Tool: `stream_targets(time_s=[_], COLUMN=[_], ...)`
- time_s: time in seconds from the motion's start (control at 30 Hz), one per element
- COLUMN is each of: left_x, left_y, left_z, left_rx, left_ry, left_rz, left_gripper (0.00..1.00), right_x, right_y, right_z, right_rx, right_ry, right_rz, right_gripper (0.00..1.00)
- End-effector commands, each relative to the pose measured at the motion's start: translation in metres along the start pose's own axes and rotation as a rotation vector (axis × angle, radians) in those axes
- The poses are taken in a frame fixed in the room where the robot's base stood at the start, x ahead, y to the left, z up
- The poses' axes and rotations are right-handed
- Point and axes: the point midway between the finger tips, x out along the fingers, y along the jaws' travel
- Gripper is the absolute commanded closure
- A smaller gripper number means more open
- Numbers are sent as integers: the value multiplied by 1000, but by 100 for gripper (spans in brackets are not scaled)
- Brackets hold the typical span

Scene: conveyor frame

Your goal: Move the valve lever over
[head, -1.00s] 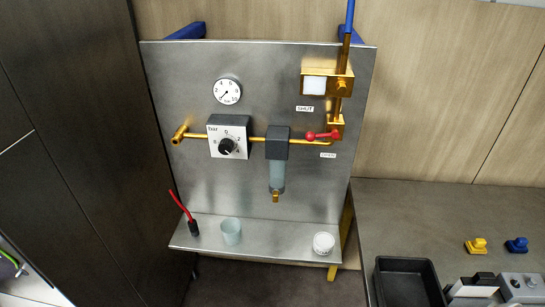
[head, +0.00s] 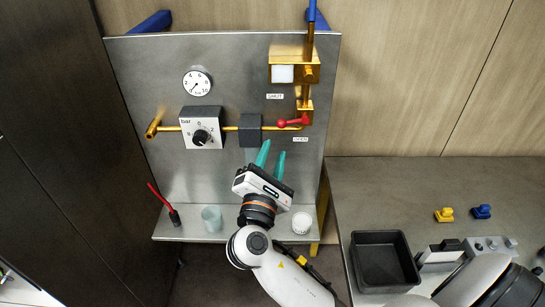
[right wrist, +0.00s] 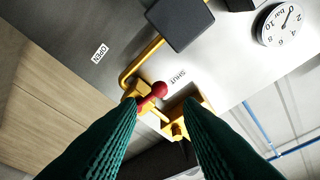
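The red valve lever (head: 292,122) sits on the brass pipework at the right of the upright metal panel (head: 215,80). It lies roughly level, its round knob to the left, between the SHUT label (head: 274,96) above and the OPEN label (head: 300,139) below. My right gripper (head: 272,150) is open and empty, its green fingers pointing up, below and left of the lever. In the right wrist view the red lever (right wrist: 152,95) shows beyond the fingertips, apparently not touched. My left gripper is not in view.
A grey filter block (head: 250,128) and a regulator with a dial (head: 201,128) stand left of the lever. A gauge (head: 197,82) is above. The panel's shelf holds a cup (head: 212,218) and a white round item (head: 301,223). A black tray (head: 384,262) is on the right bench.

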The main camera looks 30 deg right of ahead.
Motion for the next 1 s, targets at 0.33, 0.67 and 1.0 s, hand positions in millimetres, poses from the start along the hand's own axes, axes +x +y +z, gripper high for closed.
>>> stream_targets(time_s=[0.33, 0.67, 1.0], left_x=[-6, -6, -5], left_y=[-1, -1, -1], left_z=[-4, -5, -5], left_rx=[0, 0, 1], left_ry=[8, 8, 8], left_rz=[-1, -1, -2], left_gripper=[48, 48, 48], right_x=[38, 80, 79], right_y=[-1, 0, 0], right_z=[-2, -1, 0], right_rx=[-8, -6, -5], right_ry=[7, 3, 4], right_rz=[-4, -2, -2], right_gripper=[67, 72, 89])
